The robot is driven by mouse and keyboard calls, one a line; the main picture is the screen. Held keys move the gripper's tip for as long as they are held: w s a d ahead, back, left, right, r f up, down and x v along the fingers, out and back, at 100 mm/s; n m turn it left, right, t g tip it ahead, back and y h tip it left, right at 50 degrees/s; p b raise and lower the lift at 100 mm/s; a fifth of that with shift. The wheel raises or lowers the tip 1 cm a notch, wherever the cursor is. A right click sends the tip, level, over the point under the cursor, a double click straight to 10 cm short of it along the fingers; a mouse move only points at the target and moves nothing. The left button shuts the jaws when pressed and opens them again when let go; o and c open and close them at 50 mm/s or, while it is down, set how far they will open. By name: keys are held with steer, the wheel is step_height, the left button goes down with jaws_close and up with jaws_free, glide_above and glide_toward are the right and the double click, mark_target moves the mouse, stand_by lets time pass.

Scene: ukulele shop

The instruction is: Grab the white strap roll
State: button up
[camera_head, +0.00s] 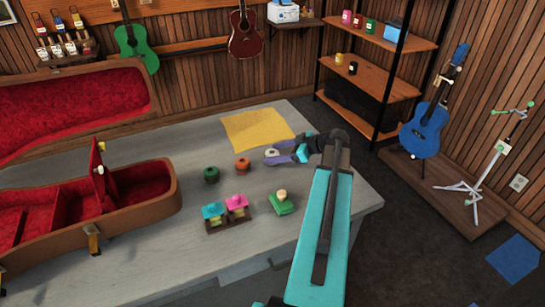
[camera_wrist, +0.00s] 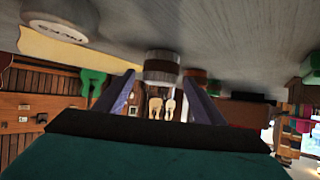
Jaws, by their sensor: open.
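The white strap roll (camera_head: 271,153) sits on the grey table, near the front of the yellow cloth. My gripper (camera_head: 273,154) is open and low over the table, its purple fingers pointing left on either side of the roll. In the wrist view, which shows the table at the top, a pale roll with a dark band (camera_wrist: 162,66) appears between the open fingertips (camera_wrist: 159,74). I cannot tell whether either finger touches it. A brown-orange roll (camera_head: 242,164) and a dark green roll (camera_head: 211,175) stand to its left.
A yellow cloth (camera_head: 257,129) lies behind. A large white-capped item (camera_wrist: 62,30) is close at the wrist view's upper left. An open guitar case (camera_head: 140,220) fills the left.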

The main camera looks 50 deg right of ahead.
mark_target(277, 154)
steer(key=shift+c, duration=0.3)
steer(key=c, duration=1.1)
steer(key=shift+r, duration=0.15)
steer(key=shift+c, duration=0.3)
steer(key=shift+r+b, duration=0.6)
steer(key=shift+r, duration=0.8)
steer(key=shift+s+a+r, duration=0.15)
steer(key=shift+s+r, duration=0.05)
steer(key=shift+r, duration=0.05)
steer(key=s+a, duration=0.1)
steer(key=s, duration=0.1)
steer(key=s+a+b, duration=0.1)
steer(key=s+a, duration=0.1)
steer(key=s, duration=0.1)
steer(key=s+a+b, duration=0.1)
steer(key=s+a, duration=0.1)
steer(key=s, duration=0.1)
steer(key=shift+s+a+r, duration=0.15)
steer(key=shift+a+r, duration=0.05)
steer(key=shift+r, duration=0.2)
steer(key=shift+s+a+b, duration=0.1)
steer(key=shift+s+b, duration=0.1)
steer(key=shift+b, duration=0.3)
steer(key=shift+f+b, duration=0.1)
steer(key=shift+b, duration=0.65)
steer(key=b, duration=0.4)
steer(key=shift+s, duration=0.35)
